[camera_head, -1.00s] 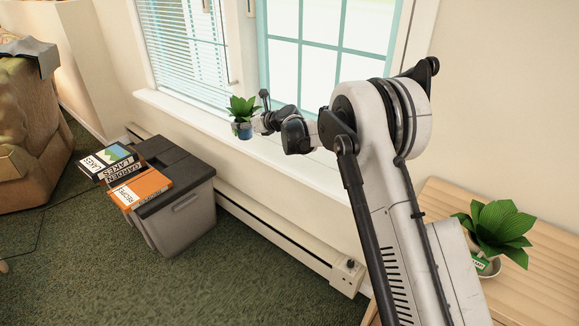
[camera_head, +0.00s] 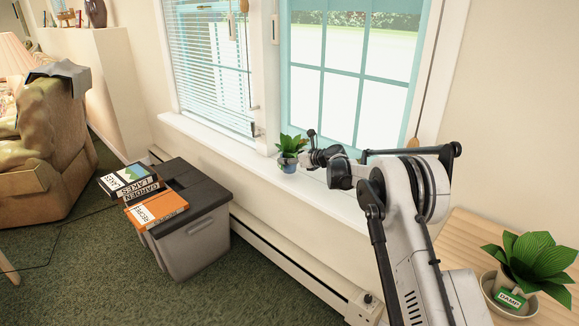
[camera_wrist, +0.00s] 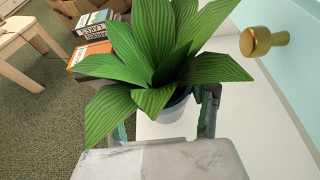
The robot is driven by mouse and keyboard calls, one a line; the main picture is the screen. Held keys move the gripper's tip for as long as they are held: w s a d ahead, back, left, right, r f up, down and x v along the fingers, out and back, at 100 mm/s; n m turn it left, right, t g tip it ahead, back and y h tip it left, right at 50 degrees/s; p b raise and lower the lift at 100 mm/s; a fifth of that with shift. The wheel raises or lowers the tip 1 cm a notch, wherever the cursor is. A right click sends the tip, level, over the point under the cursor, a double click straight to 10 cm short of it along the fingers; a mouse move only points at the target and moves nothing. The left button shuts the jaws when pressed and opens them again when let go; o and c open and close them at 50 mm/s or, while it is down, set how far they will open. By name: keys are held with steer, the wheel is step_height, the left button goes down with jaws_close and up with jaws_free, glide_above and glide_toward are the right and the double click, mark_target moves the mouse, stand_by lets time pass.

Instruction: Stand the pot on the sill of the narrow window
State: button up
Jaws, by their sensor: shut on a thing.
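A small blue-grey pot (camera_head: 289,166) with a leafy green plant (camera_head: 291,145) is held by my gripper (camera_head: 305,159) at the white window sill (camera_head: 240,154). The sill runs beneath a window with blinds (camera_head: 205,60) on the left and a window with teal bars (camera_head: 350,75) on the right. In the wrist view, the leaves (camera_wrist: 165,60) cover much of the pot (camera_wrist: 172,108), and my gripper's fingers (camera_wrist: 165,122) are on either side of it. The pot looks roughly upright in the head view. I cannot tell whether its base touches the sill.
A brass knob (camera_wrist: 262,40) sticks out beside the plant in the wrist view. A grey bin (camera_head: 190,235) with books (camera_head: 157,208) on it stands below the sill. Another potted plant (camera_head: 528,265) stands on the wooden table (camera_head: 465,232). The sill looks mostly clear.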

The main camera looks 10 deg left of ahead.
steer(key=shift+f+b, duration=0.35)
steer(key=shift+f, duration=1)
steer(key=shift+f, duration=0.1)
steer(key=o, duration=1.5)
steer(key=shift+c, duration=0.2)
